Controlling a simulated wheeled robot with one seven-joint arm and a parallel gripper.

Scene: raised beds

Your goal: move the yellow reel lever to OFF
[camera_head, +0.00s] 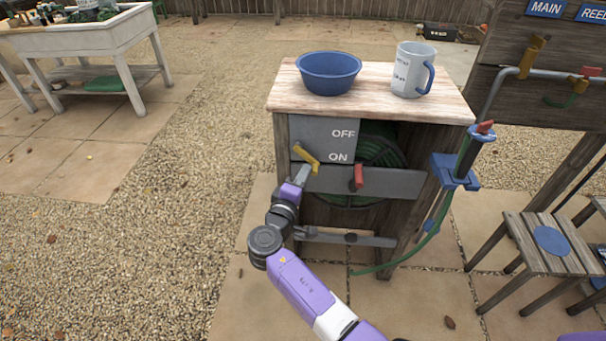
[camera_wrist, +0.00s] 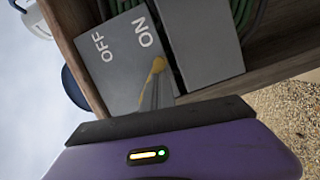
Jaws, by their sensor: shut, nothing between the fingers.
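The yellow reel lever (camera_head: 306,157) is on the grey panel (camera_head: 309,133) at the cabinet's upper left front. It slants down to the right, its lower end near the printed ON and away from OFF above. In the wrist view the lever (camera_wrist: 157,68) shows its rounded yellow end beside ON. My gripper (camera_head: 302,175) is shut and empty, just below the lever and very close to it. I cannot tell whether they touch.
A red lever (camera_head: 358,176) sits right of the yellow one on a grey bar. A green hose reel (camera_head: 382,146) is inside the cabinet. A blue bowl (camera_head: 329,72) and a mug (camera_head: 408,70) stand on top. Gravel on the left is clear.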

